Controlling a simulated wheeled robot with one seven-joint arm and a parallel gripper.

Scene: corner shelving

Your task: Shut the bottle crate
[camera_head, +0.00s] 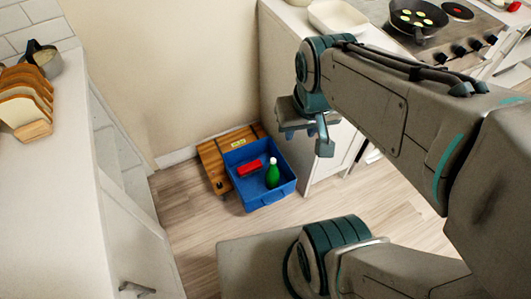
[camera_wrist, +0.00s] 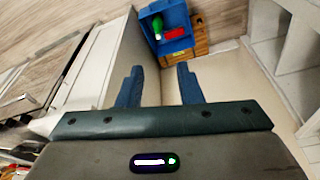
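The blue bottle crate (camera_head: 271,199) is on the floor in the corner, open at the top, with a green bottle (camera_head: 272,177) and a red item (camera_head: 250,167) inside. A wooden panel (camera_head: 210,157) with a pale label adjoins its back and left sides; I cannot tell if it is the crate's lid. The wrist view shows the crate (camera_wrist: 184,14) at the top, with the wooden part (camera_wrist: 201,41) beside it. My gripper (camera_head: 306,141) is up and to the right of the crate, apart from it. Its fingers (camera_wrist: 159,70) are spread and empty.
A white cabinet (camera_head: 337,160) stands right of the crate, under a counter with a white tray (camera_head: 338,17) and a stove pan (camera_head: 418,17). A white counter (camera_head: 50,200) with a bread rack (camera_head: 27,100) is at the left. Wooden floor (camera_head: 195,235) in front of the crate is clear.

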